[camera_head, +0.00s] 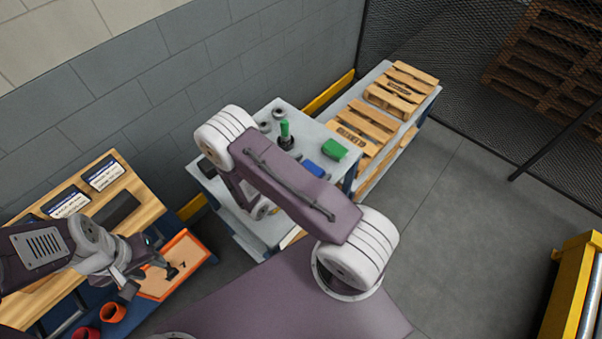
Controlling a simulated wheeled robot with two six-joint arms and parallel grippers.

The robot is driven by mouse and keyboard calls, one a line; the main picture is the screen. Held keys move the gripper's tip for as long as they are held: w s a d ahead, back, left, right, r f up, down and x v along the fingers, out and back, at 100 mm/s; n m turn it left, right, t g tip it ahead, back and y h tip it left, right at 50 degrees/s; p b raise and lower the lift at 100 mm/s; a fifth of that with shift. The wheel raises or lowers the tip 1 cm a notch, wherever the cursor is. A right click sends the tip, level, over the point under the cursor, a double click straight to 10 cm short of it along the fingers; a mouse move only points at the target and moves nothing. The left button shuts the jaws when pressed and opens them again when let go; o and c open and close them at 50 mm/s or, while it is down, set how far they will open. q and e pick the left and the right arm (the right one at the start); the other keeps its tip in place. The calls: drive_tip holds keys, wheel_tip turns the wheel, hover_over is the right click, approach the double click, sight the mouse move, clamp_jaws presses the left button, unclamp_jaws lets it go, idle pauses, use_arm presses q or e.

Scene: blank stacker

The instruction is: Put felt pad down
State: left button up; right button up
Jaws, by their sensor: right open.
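I cannot pick out the felt pad for certain. A dark flat rectangular piece (116,211) lies on the wooden bench at left, but its material is unclear. My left gripper (168,268) points over the orange-rimmed tray (188,288) at the bench's right side. Its dark fingers are small here, and I cannot tell whether they hold anything. My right arm crosses the middle of the view, with its wrist low over the grey worktable (228,207). My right gripper (274,211) is open and mostly hidden behind that arm.
The grey worktable carries a green block (335,149), a blue block (313,168) and a green-topped upright tool (285,133). Wooden pallets (401,88) stand behind it. Orange and red cups (113,313) sit at lower left. A yellow frame (572,290) is at right; floor between is clear.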

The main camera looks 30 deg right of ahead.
drive_tip(key=b+v, duration=0.1)
drive_tip(key=v, duration=1)
drive_tip(key=shift+a, duration=0.25)
drive_tip(key=s+m+g, duration=0.1)
drive_tip(key=s+d+m+g+y, duration=0.1)
drive_tip(key=s+m+g, duration=0.1)
drive_tip(key=s+d+r+m+g+y, duration=0.1)
drive_tip(key=m, duration=0.1)
drive_tip(key=shift+s, duration=0.35)
drive_tip(key=s+a+m+g+y, duration=0.2)
drive_tip(key=s+m+g+y, duration=0.15)
drive_tip(key=m+y, duration=0.35)
drive_tip(key=w+a+r+m+t+y, duration=0.2)
drive_tip(key=a+r+m+t+y, duration=0.1)
drive_tip(key=m, duration=0.6)
wheel_tip(320, 180, up, 2)
drive_tip(key=shift+w+m+t+y, duration=0.25)
drive_tip(key=shift+t+y, duration=0.35)
drive_tip(key=shift+t, duration=0.35)
drive_tip(key=shift+s+d, duration=0.1)
drive_tip(key=shift+s, duration=0.05)
